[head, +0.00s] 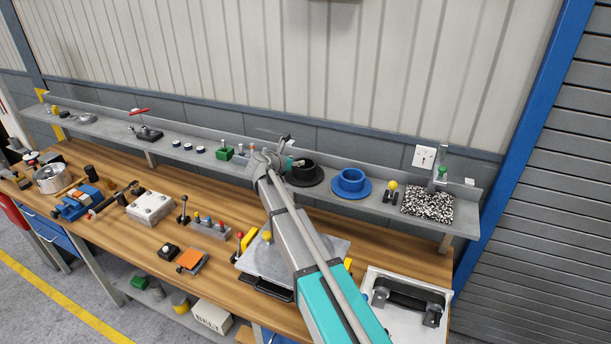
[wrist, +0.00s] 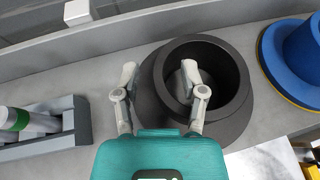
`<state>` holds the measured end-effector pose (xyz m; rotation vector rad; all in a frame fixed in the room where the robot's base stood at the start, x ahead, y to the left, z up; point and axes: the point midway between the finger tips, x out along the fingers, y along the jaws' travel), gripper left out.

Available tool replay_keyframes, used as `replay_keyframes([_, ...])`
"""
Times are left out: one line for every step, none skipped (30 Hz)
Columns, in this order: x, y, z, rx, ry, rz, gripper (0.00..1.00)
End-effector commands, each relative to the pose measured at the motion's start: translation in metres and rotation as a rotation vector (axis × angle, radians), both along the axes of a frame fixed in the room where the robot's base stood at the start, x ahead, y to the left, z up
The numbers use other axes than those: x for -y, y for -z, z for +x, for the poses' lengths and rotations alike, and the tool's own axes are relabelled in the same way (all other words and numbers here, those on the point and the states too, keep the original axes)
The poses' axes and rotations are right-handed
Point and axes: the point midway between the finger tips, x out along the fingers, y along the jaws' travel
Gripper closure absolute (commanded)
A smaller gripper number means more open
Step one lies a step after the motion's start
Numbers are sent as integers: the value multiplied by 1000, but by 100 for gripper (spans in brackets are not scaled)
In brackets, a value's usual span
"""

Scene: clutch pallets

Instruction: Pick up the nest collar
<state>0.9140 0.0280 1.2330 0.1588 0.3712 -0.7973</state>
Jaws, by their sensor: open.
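A black flanged collar (head: 306,179) stands on the grey back shelf, and a blue flanged collar (head: 351,187) stands to its right. The frames do not show which one is called the nest collar. My gripper (head: 290,162) is open at the left side of the black one. In the wrist view, my gripper (wrist: 158,82) straddles the left wall of the black collar (wrist: 230,112). The right finger appears over or inside the bore, the left finger outside. Contact with the wall cannot be told. The blue collar (wrist: 284,70) shows at the right edge.
A grey holder (wrist: 75,125) with a green-banded cylinder lies left of the gripper. A speckled pad (head: 427,205) and a yellow-knobbed piece (head: 392,190) stand right of the blue collar. A metal plate (head: 330,252) lies on the bench below my arm.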

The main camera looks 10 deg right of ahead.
Motion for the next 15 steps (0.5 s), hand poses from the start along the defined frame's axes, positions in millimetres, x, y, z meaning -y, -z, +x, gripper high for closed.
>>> replay_keyframes([0, 0, 0, 0, 0, 0, 46])
replay_keyframes([0, 0, 0, 0, 0, 0, 46])
replay_keyframes([0, 0, 0, 0, 0, 0, 46])
replay_keyframes([0, 0, 0, 0, 0, 0, 46])
replay_keyframes([0, 0, 0, 0, 0, 0, 46])
replay_keyframes([0, 0, 0, 0, 0, 0, 46])
replay_keyframes([0, 0, 0, 0, 0, 0, 46])
replay_keyframes([0, 0, 0, 0, 0, 0, 46])
replay_keyframes([0, 0, 0, 0, 0, 0, 46])
replay_keyframes([0, 0, 0, 0, 0, 0, 46])
replay_keyframes([0, 0, 0, 0, 0, 0, 46])
replay_keyframes([0, 0, 0, 0, 0, 0, 46])
replay_keyframes([0, 0, 0, 0, 0, 0, 46])
replay_keyframes([0, 0, 0, 0, 0, 0, 46])
replay_keyframes([0, 0, 0, 0, 0, 0, 46])
